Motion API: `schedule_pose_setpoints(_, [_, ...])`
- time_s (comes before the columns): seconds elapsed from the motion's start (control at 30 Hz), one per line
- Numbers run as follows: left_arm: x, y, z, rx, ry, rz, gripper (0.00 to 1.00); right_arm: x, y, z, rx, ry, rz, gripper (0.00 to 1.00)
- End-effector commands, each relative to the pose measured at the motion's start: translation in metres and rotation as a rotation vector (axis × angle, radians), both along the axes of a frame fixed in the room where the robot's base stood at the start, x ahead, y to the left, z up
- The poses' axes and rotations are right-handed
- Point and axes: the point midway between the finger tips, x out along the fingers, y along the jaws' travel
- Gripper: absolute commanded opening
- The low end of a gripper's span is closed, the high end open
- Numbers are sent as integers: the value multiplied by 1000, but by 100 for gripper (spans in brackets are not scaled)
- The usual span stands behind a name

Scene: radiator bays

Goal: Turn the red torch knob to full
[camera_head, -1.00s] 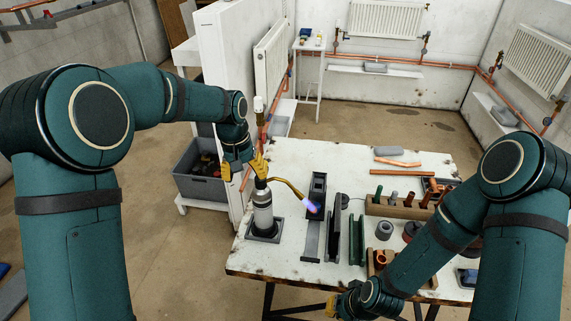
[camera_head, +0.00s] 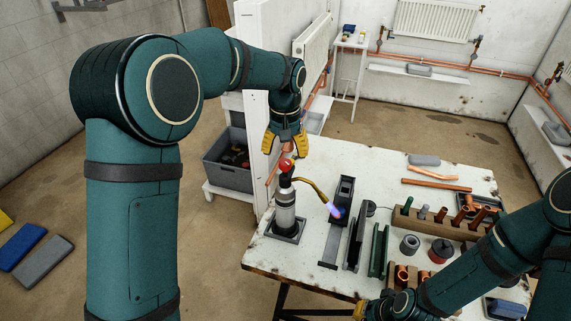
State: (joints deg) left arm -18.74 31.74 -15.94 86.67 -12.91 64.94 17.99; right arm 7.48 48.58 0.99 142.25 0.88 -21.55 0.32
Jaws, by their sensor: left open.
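The torch (camera_head: 285,208) stands upright in a dark square holder (camera_head: 286,233) at the table's left end. Its red knob (camera_head: 286,164) is on top, and its brass nozzle (camera_head: 314,187) points right with a small blue-violet flame (camera_head: 337,212) at the tip. My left gripper (camera_head: 284,158) hangs above and just behind the knob, its yellow fingers spread apart. I cannot tell whether a finger touches the knob. My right gripper (camera_head: 362,311) is low at the table's front edge, mostly hidden by its own arm.
The white table (camera_head: 345,154) also holds dark stands and channels (camera_head: 348,232) right of the torch, a wooden rack (camera_head: 436,224) of copper pieces, and a copper pipe (camera_head: 436,184). A grey crate (camera_head: 228,170) stands left of the table. A white panel (camera_head: 260,130) rises close behind the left gripper.

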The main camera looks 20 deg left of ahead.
Motion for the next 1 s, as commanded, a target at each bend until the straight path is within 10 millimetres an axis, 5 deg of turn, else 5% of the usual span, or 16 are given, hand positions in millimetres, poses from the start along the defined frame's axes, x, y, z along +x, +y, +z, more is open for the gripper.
schedule_pose_setpoints(0.3, [0, 0, -41, 0, 2, 0, 65, 0, 0, -6, -1, -1, 0, 0])
schedule_pose_setpoints(0.7, [0, 0, -46, 0, 0, 0, 63, 0, 0, -6, -1, 0, 1, 0])
schedule_pose_setpoints(0.87, [0, 0, -45, 0, 0, 0, 7, 0, 0, -6, -1, 0, 0, 0])
schedule_pose_setpoints(0.9, [0, 0, -45, 0, 0, 0, 0, 0, 0, -6, -1, 0, 1, 0])
schedule_pose_setpoints(1.0, [0, 0, -45, 0, 0, 0, 0, 0, 0, -6, -1, 0, 0, 0])
